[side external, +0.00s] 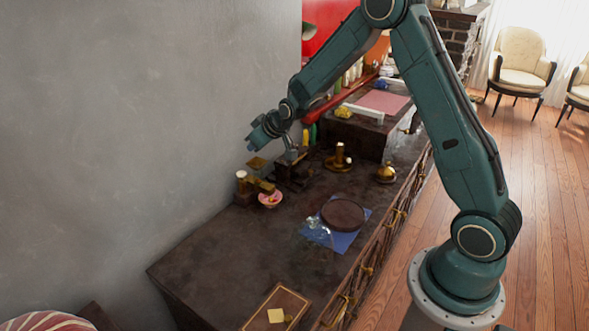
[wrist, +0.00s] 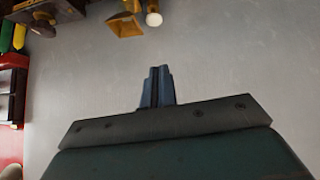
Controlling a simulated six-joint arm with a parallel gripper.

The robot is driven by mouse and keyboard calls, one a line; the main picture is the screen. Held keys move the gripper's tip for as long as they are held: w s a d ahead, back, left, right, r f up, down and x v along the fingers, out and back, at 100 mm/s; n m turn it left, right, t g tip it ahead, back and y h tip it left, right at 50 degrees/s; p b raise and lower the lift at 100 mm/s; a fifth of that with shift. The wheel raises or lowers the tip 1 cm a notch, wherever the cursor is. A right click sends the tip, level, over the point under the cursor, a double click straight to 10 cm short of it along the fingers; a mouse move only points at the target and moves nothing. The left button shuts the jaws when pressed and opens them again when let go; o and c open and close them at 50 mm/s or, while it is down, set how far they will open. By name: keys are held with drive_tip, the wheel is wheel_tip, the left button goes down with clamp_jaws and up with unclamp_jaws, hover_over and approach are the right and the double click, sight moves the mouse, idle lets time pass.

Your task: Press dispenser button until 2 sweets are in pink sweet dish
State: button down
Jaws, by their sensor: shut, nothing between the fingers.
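My gripper (side external: 251,147) is shut and empty, close to the grey wall, above the back end of the dark cabinet. In the wrist view its blue fingers (wrist: 157,87) are together. The brass-coloured dispenser (side external: 262,185) stands below the gripper, apart from it. Its square hopper (side external: 257,163) also shows at the top of the wrist view (wrist: 124,25). A white-topped post (side external: 241,175), possibly the button, stands left of the hopper; a white round end shows in the wrist view (wrist: 153,18). The pink sweet dish (side external: 270,200) sits under the dispenser's front. Its contents are too small to count.
A dark machine (side external: 293,170) stands right of the dispenser. A brass piece with a white top (side external: 339,158) and a brass bell (side external: 386,173) stand further right. A round dark board (side external: 343,213) lies on a blue cloth (side external: 345,240). The cabinet's front-left top is clear.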

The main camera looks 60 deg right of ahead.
drive_tip(key=s+a+r+g, duration=0.1)
drive_tip(key=s+a+r, duration=0.4)
drive_tip(key=s+r, duration=0.5)
drive_tip(key=shift+r, duration=0.75)
idle(0.9)
drive_tip(key=s+a+r, duration=0.2)
drive_tip(key=s, duration=0.7)
drive_tip(key=s+a+r+g, duration=0.1)
drive_tip(key=s+r, duration=0.1)
drive_tip(key=s, duration=0.8)
drive_tip(key=s+a+r+g+y, duration=0.1)
drive_tip(key=s+a, duration=0.1)
drive_tip(key=s, duration=0.7)
drive_tip(key=shift+s+a+r, duration=0.35)
drive_tip(key=shift+r, duration=0.05)
